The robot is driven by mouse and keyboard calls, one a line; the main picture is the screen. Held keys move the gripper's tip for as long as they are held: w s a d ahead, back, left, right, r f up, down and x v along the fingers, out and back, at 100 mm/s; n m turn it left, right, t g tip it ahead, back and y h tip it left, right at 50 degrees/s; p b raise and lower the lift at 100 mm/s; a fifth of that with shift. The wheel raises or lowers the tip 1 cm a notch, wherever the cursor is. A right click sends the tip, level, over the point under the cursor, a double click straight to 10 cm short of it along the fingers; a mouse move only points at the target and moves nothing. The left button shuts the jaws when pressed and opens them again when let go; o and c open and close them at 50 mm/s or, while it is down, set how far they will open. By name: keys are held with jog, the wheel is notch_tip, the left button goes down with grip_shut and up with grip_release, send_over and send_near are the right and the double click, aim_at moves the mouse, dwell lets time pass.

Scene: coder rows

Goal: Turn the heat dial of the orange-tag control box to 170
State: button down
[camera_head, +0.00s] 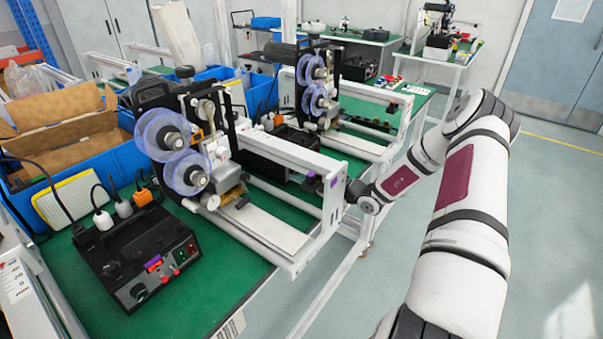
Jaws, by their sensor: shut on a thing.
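A black control box (140,255) stands on the green bench at the lower left. Its front has a round dark dial (138,291), red and green buttons, and a small purple and red patch. I see no clear orange tag on it, and the dial's numbers are too small to read. My arm reaches from the lower right up and back to the left. Its wrist (367,203) ends beside the end of the nearer white conveyor frame, well right of this box. My gripper's fingers and anything between them are hidden there.
A coding machine with purple reels (172,150) stands over the nearer conveyor (290,155), and a similar machine (316,88) stands behind it. A blue crate (70,190) with cardboard is at the left. White rails edge the bench. The grey floor at the right is clear.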

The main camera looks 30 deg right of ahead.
jog(key=shift+m, duration=0.3)
jog(key=c, duration=1.6)
grip_release()
jog(key=shift+c, duration=0.2)
jog(key=shift+s+d, duration=0.1)
jog(key=v, duration=1.1)
jog(key=shift+s+d+f, duration=0.1)
jog(key=shift+s+d, duration=0.1)
jog(key=shift+s, duration=0.15)
